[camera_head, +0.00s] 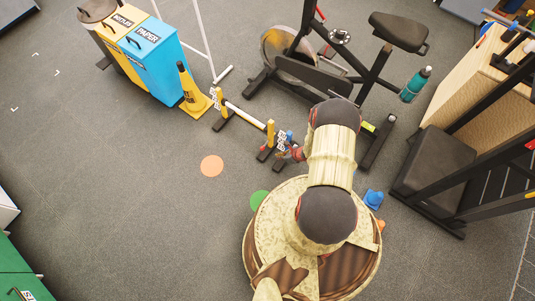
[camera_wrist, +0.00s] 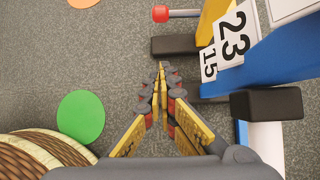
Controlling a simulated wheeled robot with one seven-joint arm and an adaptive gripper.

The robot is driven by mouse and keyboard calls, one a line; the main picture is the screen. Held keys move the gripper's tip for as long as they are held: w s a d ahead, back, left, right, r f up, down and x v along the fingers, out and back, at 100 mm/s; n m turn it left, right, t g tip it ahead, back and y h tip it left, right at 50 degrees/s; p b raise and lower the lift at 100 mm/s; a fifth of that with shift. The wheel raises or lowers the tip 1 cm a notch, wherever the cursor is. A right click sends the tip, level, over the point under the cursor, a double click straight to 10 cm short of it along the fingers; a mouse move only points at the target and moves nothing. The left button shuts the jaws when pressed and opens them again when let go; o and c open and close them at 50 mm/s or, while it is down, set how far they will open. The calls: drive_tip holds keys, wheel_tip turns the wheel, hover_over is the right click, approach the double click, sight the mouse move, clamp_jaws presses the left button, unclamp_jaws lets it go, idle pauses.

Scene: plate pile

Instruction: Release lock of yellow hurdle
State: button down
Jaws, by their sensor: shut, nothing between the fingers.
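The yellow hurdle (camera_head: 270,131) stands on the floor, with a white bar running up-left to its other yellow post. In the wrist view its yellow upright (camera_wrist: 212,20) is at the top right. A red knob (camera_wrist: 160,13) on a pale rod sticks out to the left near that upright; I cannot tell for sure that it is the lock. A blue upright (camera_wrist: 285,52) is close beside the yellow one, with number cards 23 and 15 between them. My gripper (camera_wrist: 161,68) is shut and empty, its tips below and apart from the red knob. In the head view my arm partly hides this area.
Black hurdle feet (camera_wrist: 266,103) lie right of my fingers. Green (camera_head: 258,199) and orange (camera_head: 212,166) floor discs lie nearby. Floor to the left is clear.

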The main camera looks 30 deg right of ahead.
sight(265, 145)
drive_tip(key=b+x, duration=0.5)
drive_tip(key=x, duration=0.5)
drive_tip(key=shift+w+a+f, duration=0.1)
drive_tip(key=shift+f, duration=0.15)
drive_tip(key=shift+w+a+r, duration=0.1)
drive_tip(key=shift+w+r, duration=0.25)
drive_tip(key=shift+r, duration=0.3)
drive_tip(key=shift+w+a+r, duration=0.1)
drive_tip(key=shift+w+r, duration=0.25)
drive_tip(key=shift+r, duration=0.3)
drive_tip(key=shift+w+r, duration=0.35)
drive_tip(key=shift+r, duration=0.3)
drive_tip(key=shift+r, duration=0.1)
